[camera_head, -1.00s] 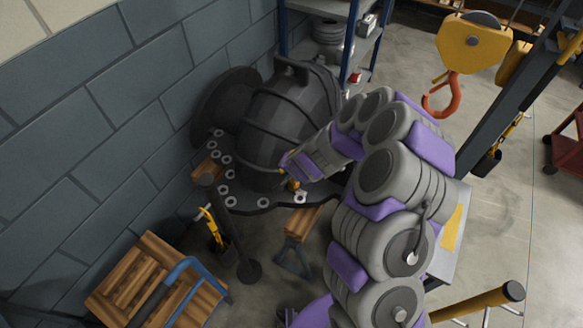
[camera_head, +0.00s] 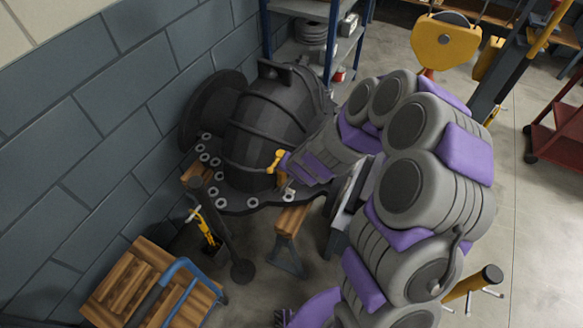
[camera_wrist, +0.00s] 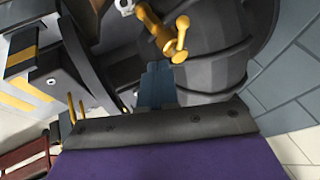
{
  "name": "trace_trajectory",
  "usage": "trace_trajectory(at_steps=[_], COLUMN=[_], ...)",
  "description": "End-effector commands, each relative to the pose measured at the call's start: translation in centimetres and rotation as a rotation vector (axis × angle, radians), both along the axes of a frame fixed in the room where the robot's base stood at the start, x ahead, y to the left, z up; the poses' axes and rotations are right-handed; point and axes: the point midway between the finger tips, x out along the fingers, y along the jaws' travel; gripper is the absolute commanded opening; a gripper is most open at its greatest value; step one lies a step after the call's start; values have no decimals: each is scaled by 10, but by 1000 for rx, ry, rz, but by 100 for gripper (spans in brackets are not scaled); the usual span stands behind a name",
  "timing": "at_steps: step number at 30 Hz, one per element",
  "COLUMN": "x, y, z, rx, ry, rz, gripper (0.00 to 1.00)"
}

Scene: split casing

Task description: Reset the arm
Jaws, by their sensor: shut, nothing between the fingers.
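My arm reaches in from the right in the head view, grey with purple covers, bent over at the top. My gripper (camera_wrist: 155,72) shows in the wrist view as blue-grey fingers, shut with nothing between them. The dark ribbed split casing (camera_head: 270,125) stands on its flange by the wall. A brass fitting with a crossbar (camera_head: 277,161) is at the casing's side, just left of my wrist end. It also shows in the wrist view (camera_wrist: 178,40), just beyond the fingertips; I cannot tell whether they touch it. The fingertips are not clear in the head view.
Loose ring-like nuts or washers lie along the flange (camera_head: 236,203). Wooden-topped supports (camera_head: 292,216) stand below it. A wooden crate or pallet with a blue handle (camera_head: 150,285) is at lower left. A yellow hoist block (camera_head: 445,42) hangs at upper right. Open floor lies to the right.

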Motion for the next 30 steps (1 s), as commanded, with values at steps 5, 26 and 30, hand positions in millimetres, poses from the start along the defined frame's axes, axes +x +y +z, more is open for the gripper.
trace_trajectory(at_steps=[5, 26, 30], x=[-6, -8, -19], y=[-9, -2, 11], z=[9, 16, 46], rx=[7, 14, 51], ry=[1, 1, 3], rz=[-1, 18, 109], gripper=[0, 0, 0])
